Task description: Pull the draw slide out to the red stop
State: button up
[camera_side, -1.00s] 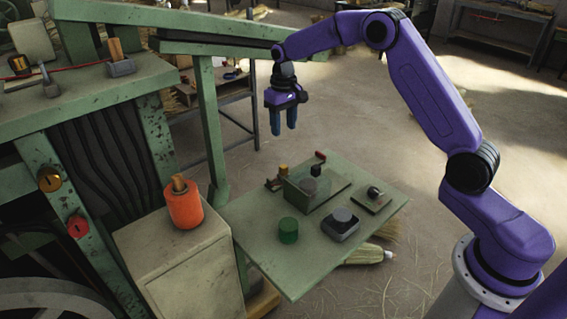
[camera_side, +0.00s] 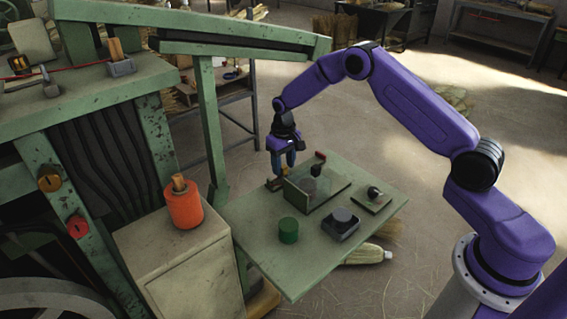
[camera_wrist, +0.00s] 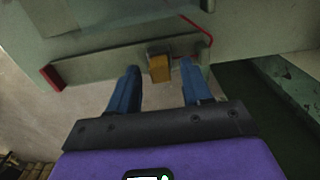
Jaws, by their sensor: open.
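The draw slide's small yellow block with a dark top (camera_wrist: 159,65) stands against a grey-green rail (camera_wrist: 105,67). In the side view the yellow block (camera_side: 284,171) is at the table's back edge, partly hidden by my fingers. A red stop (camera_wrist: 50,77) is at the rail's left end in the wrist view; in the side view a red piece (camera_side: 320,156) stands to the right of the block. My gripper (camera_wrist: 160,64) is open, its blue fingers on either side of the block with a visible gap each side. It also shows in the side view (camera_side: 284,167).
The green table (camera_side: 265,245) also holds a green cylinder (camera_side: 288,230), a dark box with a round top (camera_side: 341,223) and a small plate with a knob (camera_side: 373,197). A cabinet with an orange spool (camera_side: 185,208) stands to the left. A green machine post (camera_side: 211,130) is close behind.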

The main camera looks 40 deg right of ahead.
grip_shut()
send_over(318, 159)
dwell(0.6)
jog(key=shift+d, duration=0.1)
jog(key=shift+c, duration=0.7)
grip_release()
jog(key=shift+o, duration=0.7)
notch_tip(318, 159, up, 18)
jog(key=shift+f, duration=0.25)
jog(key=shift+a, duration=0.25)
